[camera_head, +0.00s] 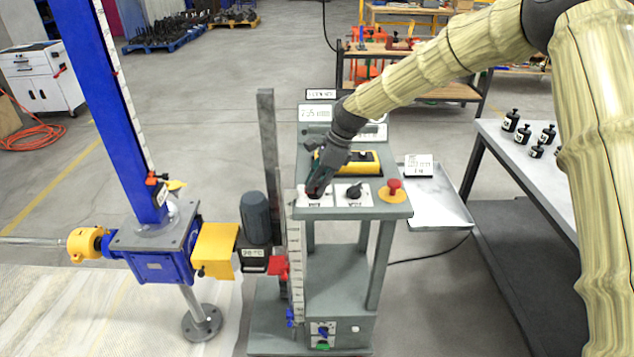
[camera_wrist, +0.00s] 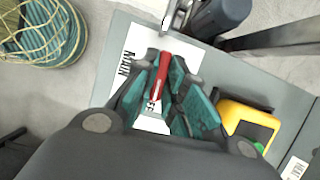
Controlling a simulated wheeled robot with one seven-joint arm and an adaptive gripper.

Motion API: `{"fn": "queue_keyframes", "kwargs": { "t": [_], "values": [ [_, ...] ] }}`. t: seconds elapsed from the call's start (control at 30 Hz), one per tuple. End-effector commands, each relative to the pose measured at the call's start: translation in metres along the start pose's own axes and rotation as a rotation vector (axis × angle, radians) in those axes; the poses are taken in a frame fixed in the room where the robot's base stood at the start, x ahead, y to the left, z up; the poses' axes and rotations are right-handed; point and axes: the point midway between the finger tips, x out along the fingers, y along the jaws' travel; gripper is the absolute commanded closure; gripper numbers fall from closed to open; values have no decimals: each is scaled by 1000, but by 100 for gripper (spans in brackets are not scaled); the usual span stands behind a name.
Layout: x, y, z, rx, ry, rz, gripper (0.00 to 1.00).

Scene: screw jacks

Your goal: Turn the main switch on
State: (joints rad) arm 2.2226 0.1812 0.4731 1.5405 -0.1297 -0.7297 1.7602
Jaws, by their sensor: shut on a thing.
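The main switch shows in the wrist view as a red handle (camera_wrist: 159,78) on a white plate (camera_wrist: 134,48) lettered MAIN. My gripper (camera_wrist: 165,82) is shut on this handle, with its teal finger pads on both sides of it. In the head view my gripper (camera_head: 317,188) reaches down to the left end of the grey stand's sloped control panel (camera_head: 375,209) and hides most of the switch. The switch's on and off marks are too covered to read.
A black knob (camera_head: 354,191) and a red emergency button (camera_head: 393,187) sit to the right on the panel. A yellow device (camera_head: 362,162) lies behind. The blue screw jack (camera_head: 160,262) and a dark motor (camera_head: 256,218) stand left. A table with black weights (camera_head: 511,120) is right.

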Motion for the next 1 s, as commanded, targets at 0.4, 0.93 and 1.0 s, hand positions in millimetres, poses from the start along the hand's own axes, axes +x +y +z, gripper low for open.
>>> {"fn": "queue_keyframes", "kwargs": {
  "t": [0.4, 0.93, 1.0],
  "values": [
    [1, -1, 1, -304, 1, 130, 100],
    [4, -2, 2, -770, 0, 326, 100],
    [4, -2, 2, -832, -1, 352, 100]
  ]
}}
